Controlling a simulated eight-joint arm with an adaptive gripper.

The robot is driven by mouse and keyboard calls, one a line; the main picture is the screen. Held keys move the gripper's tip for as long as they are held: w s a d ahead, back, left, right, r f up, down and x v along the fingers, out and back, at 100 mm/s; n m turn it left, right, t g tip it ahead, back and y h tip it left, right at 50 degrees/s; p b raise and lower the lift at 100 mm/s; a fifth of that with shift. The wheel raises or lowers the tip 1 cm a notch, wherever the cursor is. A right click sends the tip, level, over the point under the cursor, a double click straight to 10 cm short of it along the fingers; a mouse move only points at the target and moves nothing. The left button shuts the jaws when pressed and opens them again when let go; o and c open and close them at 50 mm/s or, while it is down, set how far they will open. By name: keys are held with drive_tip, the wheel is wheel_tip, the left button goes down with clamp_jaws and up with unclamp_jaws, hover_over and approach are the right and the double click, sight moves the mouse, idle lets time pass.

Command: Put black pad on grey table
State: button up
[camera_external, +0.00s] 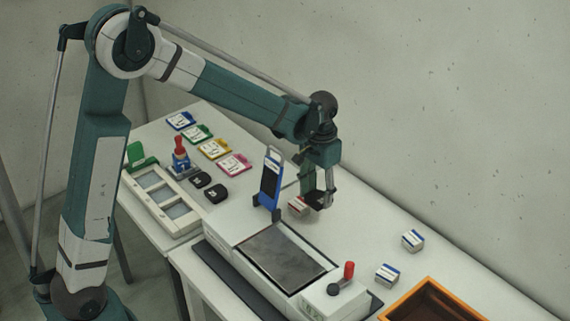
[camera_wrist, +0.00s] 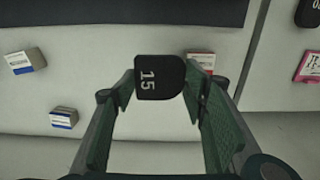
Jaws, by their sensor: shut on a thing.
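A black pad (camera_wrist: 160,78) marked "15" is held between the fingertips of my gripper (camera_wrist: 161,84) in the wrist view. In the external view my gripper (camera_external: 318,199) hangs above the pale table, beside the blue upright stand, with the dark pad at its tips. A flat grey plate (camera_external: 283,258) lies in the white machine in front of it. Two more black pads (camera_external: 201,180) lie on the left table near the cards. I cannot tell whether "grey table" names the plate or a tabletop (camera_external: 358,235).
A blue upright stand (camera_external: 270,184) is just left of my gripper. A red-and-white box (camera_external: 297,206) is close to the fingers. Coloured cards (camera_external: 215,148) lie at the back left.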

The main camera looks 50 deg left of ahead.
sight(315, 195)
drive_tip(key=shift+r, duration=0.65)
wheel_tip(315, 195, up, 3)
drive_tip(key=shift+r, duration=0.15)
drive_tip(key=shift+w+a+r, duration=0.1)
drive_tip(key=shift+a+r, duration=0.1)
drive_tip(key=shift+a, duration=0.4)
drive_tip(key=a+n, duration=1.1)
drive_tip(key=a, duration=2.7)
drive_tip(key=s+a+n+b, duration=0.1)
drive_tip(key=s+a+n, duration=0.4)
drive_tip(key=a, duration=0.8)
drive_tip(key=s+a+n, duration=0.2)
drive_tip(key=s+a, duration=0.5)
drive_tip(key=a, duration=0.6)
wheel_tip(315, 195, down, 11)
drive_tip(key=shift+s, duration=0.2)
drive_tip(key=shift+d+f, duration=0.1)
